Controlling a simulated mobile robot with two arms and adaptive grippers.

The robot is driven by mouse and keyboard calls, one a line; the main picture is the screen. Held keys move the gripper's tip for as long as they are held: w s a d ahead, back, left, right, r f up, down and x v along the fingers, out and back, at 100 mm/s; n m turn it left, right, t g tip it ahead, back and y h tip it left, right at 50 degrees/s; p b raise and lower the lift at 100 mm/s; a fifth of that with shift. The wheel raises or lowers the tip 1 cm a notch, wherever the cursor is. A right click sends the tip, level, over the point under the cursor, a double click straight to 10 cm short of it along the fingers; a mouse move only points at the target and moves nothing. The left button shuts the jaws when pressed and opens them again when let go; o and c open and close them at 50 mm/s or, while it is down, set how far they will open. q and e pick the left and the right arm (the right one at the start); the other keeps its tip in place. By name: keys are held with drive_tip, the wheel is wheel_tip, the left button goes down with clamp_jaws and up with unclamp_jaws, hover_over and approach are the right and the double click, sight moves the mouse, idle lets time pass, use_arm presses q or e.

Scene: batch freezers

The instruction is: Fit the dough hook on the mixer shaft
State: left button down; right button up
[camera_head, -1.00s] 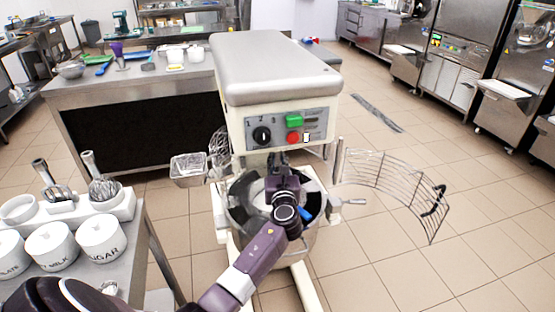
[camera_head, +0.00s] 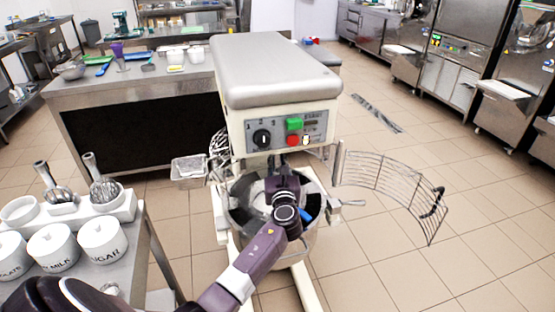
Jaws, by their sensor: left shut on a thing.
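The mixer (camera_head: 275,70) stands in the middle, with a grey top and a control panel (camera_head: 290,132) on its front. Its bowl (camera_head: 312,240) sits below the head, and the wire guard (camera_head: 395,185) is swung out to the right. My left arm reaches in from the lower left. My left gripper (camera_head: 278,163) is over the bowl, just under the mixer head where the shaft is. It is shut on the dough hook, which my wrist and the gripper hide, so I cannot tell whether the hook touches the shaft. My right gripper is out of view.
At left, a steel table holds white jars (camera_head: 102,240) and a white rack (camera_head: 120,208) with two whisk-like tools (camera_head: 103,187). A worktable (camera_head: 60,95) with bowls and utensils stands behind. Steel machines (camera_head: 455,70) line the right.

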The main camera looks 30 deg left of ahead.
use_arm(q)
drive_tip(key=shift+r+p, duration=0.25)
drive_tip(key=shift+p, duration=0.1)
idle(1.1)
drive_tip(key=shift+w+d+f+n+g+y+b, duration=0.1)
drive_tip(key=shift+w+f+n+g+y+b, duration=0.05)
drive_tip(key=shift+n+g+y+b, duration=1)
drive_tip(key=n+g+y+b, duration=0.2)
drive_tip(key=n+g+b, duration=0.1)
drive_tip(key=g+b, duration=0.1)
drive_tip(key=shift+y, duration=0.35)
drive_tip(key=shift+n+g+b, duration=0.35)
drive_tip(key=shift+g+b, duration=0.3)
drive_tip(key=shift+b, duration=0.05)
drive_tip(key=shift+g+y, duration=0.3)
drive_tip(key=shift+n+g+b, duration=0.3)
drive_tip(key=shift+n+b, duration=0.1)
drive_tip(key=shift+b, duration=0.4)
drive_tip(key=c, duration=2.3)
unclamp_jaws()
drive_tip(key=o, duration=0.5)
